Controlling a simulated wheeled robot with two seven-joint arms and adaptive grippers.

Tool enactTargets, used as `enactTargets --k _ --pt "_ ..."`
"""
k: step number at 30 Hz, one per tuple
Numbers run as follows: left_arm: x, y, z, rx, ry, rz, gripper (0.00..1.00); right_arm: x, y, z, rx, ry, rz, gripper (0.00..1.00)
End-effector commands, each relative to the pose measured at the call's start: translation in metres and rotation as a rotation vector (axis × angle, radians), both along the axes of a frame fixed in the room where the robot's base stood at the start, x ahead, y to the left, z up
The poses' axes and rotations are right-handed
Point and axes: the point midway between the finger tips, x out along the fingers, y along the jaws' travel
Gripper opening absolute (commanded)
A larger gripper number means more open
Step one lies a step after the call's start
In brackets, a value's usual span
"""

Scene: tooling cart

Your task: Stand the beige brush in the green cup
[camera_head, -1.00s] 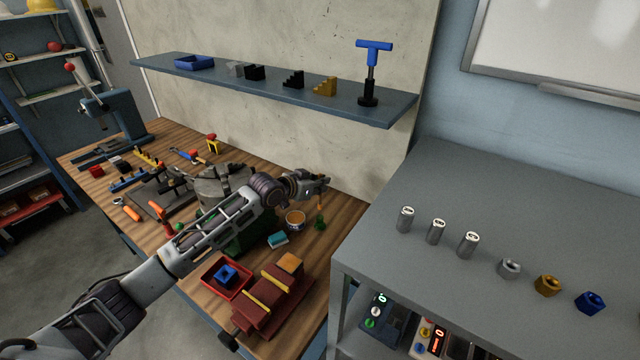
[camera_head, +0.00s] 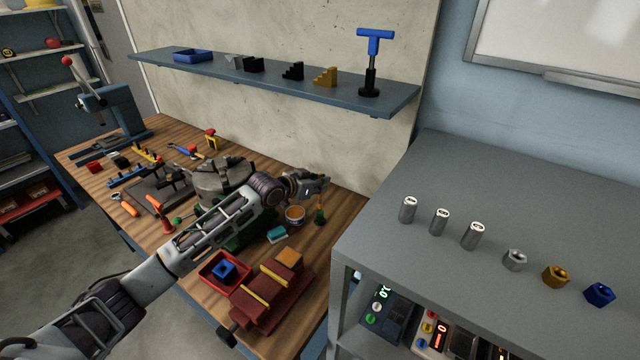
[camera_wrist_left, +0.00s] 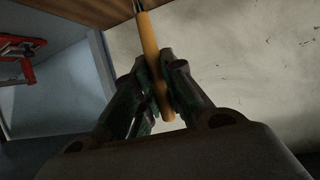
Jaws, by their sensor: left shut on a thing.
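My left gripper (camera_head: 320,186) is shut on the orange-yellow handle of the beige brush (camera_wrist_left: 151,58), above the right end of the wooden bench. In the left wrist view the handle runs between the two fingers (camera_wrist_left: 155,90) to a metal part at the top edge; the bristles are out of frame. In the head view the handle hangs below the fingers (camera_head: 320,204). A small green shape (camera_head: 320,217) shows directly under it; I cannot tell whether this is the green cup, or whether the brush touches it. My right gripper is not in view.
A round tin (camera_head: 295,215) stands close left of the brush, with a teal block (camera_head: 277,234) in front. A dark red fixture (camera_head: 272,292) and a red tray (camera_head: 243,272) lie nearer. The grey cart (camera_head: 450,180) is to the right.

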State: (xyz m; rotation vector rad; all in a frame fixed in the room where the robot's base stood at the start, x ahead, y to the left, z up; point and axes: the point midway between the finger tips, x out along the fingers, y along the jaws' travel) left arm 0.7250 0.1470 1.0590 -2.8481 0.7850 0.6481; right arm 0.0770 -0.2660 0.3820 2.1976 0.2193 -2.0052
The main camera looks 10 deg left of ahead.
Motion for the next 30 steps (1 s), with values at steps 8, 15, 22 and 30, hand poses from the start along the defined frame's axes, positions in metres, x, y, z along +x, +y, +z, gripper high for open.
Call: enactTargets --k 8,15,22,30 --pt "0.0000 -0.0003 0.0000 0.000 0.000 0.000 0.00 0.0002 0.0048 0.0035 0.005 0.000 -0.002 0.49" --pt "-0.0001 -0.0004 -0.0006 0.000 0.000 0.000 0.00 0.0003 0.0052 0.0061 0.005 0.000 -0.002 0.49" --pt "-0.0001 -0.0003 -0.0013 0.000 0.000 0.000 0.00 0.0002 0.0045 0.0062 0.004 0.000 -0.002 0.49" --pt "-0.0001 -0.0003 -0.0013 0.000 0.000 0.000 0.00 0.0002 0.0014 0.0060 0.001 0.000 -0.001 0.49"
